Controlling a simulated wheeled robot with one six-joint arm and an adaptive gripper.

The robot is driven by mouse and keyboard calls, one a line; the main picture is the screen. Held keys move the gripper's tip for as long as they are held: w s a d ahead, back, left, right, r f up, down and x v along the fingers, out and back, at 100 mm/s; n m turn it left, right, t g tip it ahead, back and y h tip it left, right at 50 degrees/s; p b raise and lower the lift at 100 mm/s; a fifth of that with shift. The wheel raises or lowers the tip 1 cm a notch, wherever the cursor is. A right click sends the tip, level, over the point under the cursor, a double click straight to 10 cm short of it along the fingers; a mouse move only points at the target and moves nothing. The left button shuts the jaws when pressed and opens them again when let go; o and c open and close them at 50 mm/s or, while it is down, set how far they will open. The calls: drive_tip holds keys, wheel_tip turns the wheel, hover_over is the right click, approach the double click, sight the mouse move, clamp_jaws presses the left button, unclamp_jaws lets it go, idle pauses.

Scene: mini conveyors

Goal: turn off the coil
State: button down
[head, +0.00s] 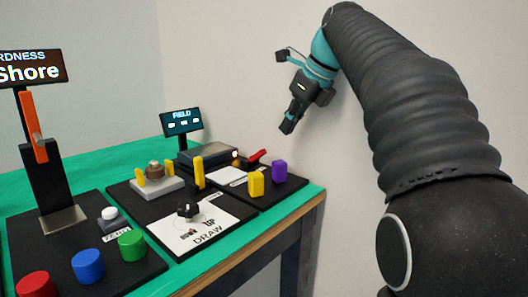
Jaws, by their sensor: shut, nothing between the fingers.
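My gripper (288,126) is shut and empty. It hangs in the air at the upper middle, in front of the wall and above and right of the table's far end. A red switch lever (257,156) sits on the far black board, tilted up to the right. A small lamp (235,154) glows beside it on a dark box (208,155). A FIELD display (181,121) with lit markings stands behind the box. Which part is the coil is not clear; no label for it can be read.
Yellow (256,184) and purple (279,171) blocks stand near the lever. A yellow post (199,172), a black knob (187,211) and a grey fixture (158,187) stand closer. Red, blue and green buttons and a hardness tester (45,175) are at left. Space around my gripper is clear.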

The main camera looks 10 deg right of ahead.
sight(256, 157)
drive_tip(key=shift+w+r, duration=0.1)
idle(0.3)
drive_tip(key=b+x, duration=0.2)
drive_tip(key=x, duration=0.8)
drive_tip(key=shift+b, duration=0.3)
drive_tip(key=shift+d+r, duration=0.1)
drive_tip(key=shift+d, duration=0.05)
